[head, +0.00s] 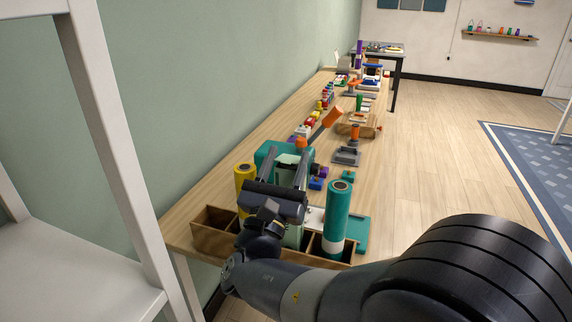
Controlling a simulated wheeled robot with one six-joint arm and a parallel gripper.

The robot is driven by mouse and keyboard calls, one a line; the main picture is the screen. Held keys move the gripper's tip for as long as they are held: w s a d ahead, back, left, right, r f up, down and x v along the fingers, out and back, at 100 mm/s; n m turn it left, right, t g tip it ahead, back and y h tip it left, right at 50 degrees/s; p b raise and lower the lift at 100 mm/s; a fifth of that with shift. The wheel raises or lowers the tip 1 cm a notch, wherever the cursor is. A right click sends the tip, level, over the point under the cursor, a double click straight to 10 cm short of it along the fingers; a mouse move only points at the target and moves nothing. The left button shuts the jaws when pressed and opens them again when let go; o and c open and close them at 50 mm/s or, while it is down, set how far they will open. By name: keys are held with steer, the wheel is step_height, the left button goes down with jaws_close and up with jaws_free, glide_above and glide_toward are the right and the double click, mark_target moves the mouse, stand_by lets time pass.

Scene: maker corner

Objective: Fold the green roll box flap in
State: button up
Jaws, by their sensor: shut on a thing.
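My gripper (284,170) reaches away from me over the wooden divided tray, at the near end of the long workbench. A pale green piece, seemingly the flap of the green roll box, shows between its two dark fingers, and the gripper is shut on it. A pale green upright body (293,238), seemingly the green roll box, shows below the gripper in the tray. My wrist hides most of it, so the flap's angle and crease cannot be told. A teal block-like thing (268,152) stands just behind the fingers.
The wooden tray (208,238) also holds a yellow roll (245,178) at left and a teal roll (338,205) at right, both close to my gripper. Blocks and tools crowd the workbench (205,190) farther back. A white shelf frame (110,140) stands at left.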

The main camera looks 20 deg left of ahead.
steer(key=shift+f+y, duration=0.1)
steer(key=shift+y, duration=0.2)
steer(key=o, duration=1)
steer(key=v, duration=1)
steer(key=shift+s+f+b, duration=0.15)
steer(key=shift+s+b, duration=0.25)
steer(key=shift+b, duration=0.05)
